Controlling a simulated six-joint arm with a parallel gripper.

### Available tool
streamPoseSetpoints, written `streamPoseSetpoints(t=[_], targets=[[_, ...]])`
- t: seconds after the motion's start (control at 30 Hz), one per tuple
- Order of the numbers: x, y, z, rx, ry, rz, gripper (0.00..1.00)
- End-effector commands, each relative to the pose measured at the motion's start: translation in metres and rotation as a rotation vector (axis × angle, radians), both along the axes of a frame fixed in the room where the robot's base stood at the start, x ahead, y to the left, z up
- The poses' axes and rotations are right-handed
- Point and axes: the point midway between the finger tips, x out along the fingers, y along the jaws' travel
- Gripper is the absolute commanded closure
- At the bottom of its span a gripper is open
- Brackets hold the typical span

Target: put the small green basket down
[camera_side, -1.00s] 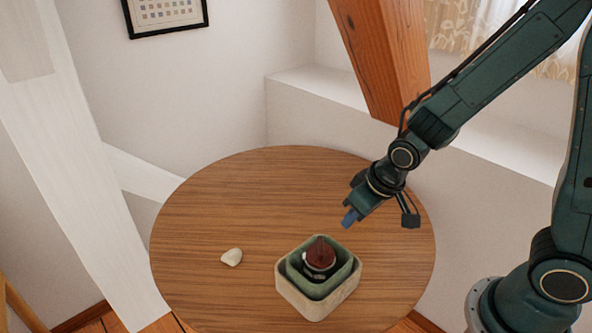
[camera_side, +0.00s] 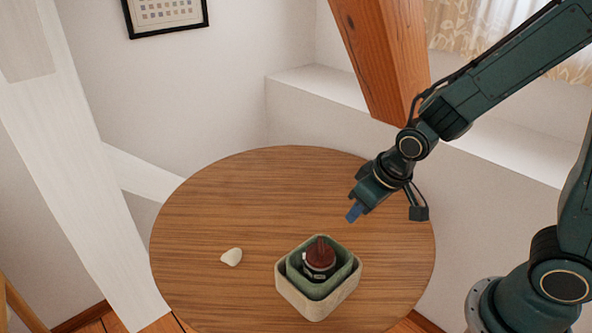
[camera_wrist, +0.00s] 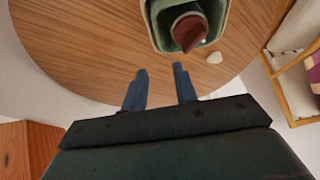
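The small green basket (camera_side: 294,262) sits nested inside a larger cream basket (camera_side: 318,311) on the round wooden table. A dark jar with a reddish-brown top (camera_side: 320,254) stands inside the green basket. In the wrist view the green basket (camera_wrist: 223,12) shows at the top edge, with the reddish-brown top (camera_wrist: 188,33) in it. My gripper (camera_side: 353,213) is above the table, up and to the right of the baskets in the side view. In the wrist view its two blue fingers (camera_wrist: 160,85) are apart with nothing between them.
A white stone (camera_side: 232,257) lies on the table (camera_side: 230,195) left of the baskets; it also shows in the wrist view (camera_wrist: 214,57). The table's left and back are clear. A timber brace (camera_side: 380,60) stands behind the table, near my arm.

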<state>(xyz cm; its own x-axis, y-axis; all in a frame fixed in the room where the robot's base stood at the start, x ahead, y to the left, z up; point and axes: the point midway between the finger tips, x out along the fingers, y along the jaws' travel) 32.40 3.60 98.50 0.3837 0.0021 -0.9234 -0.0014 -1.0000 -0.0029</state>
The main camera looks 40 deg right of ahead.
Motion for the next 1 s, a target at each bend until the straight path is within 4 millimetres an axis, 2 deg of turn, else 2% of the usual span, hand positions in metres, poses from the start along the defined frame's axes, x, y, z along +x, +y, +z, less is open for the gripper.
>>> streamPoseSetpoints(t=[0.23, 0.47, 0.77, 1.0], targets=[[-0.003, -0.002, 0.011, 0.002, -0.008, -0.002, 0.71], [-0.017, -0.01, 0.044, 0.006, -0.026, -0.007, 0.71], [-0.054, -0.022, 0.097, 0.011, -0.056, -0.009, 0.71], [-0.092, -0.03, 0.131, 0.008, -0.078, -0.007, 0.71]])
